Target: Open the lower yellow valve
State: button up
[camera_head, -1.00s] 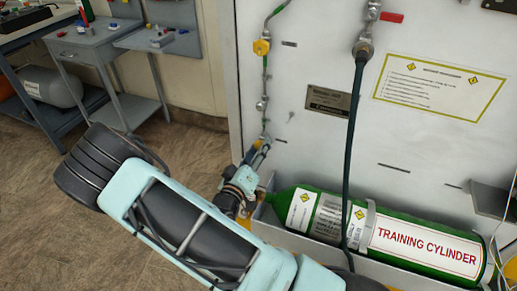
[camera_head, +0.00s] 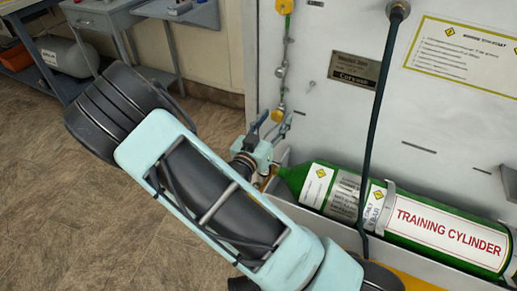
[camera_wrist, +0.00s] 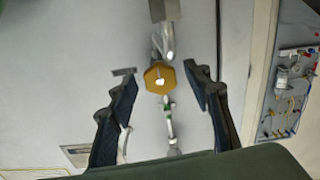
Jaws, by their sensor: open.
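The lower yellow valve (camera_head: 277,116) sits low on the thin pipe on the white panel, left of the green cylinder. My gripper (camera_head: 268,126) is right by it in the head view and hides part of it. In the wrist view, a yellow, many-sided valve knob (camera_wrist: 158,79) lies between the two dark fingers, and it appears to be the lower one. My gripper (camera_wrist: 160,72) is open there, with a gap visible on both sides of the knob. I cannot tell how deep the knob sits between the fingertips. The upper yellow valve (camera_head: 284,6) is at the top edge.
The green training cylinder (camera_head: 440,225) lies in a holder to the right. A dark hose (camera_head: 376,120) hangs down in front of the panel. A grey side table (camera_head: 110,18) and a grey tank (camera_head: 68,57) stand at the back left. The floor at left is clear.

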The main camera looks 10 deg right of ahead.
jog(key=p+v, duration=0.1)
jog(key=v, duration=0.9)
jog(key=shift+s+a+p, duration=0.25)
jog(key=shift+s+p, duration=0.05)
jog(key=shift+p, duration=0.1)
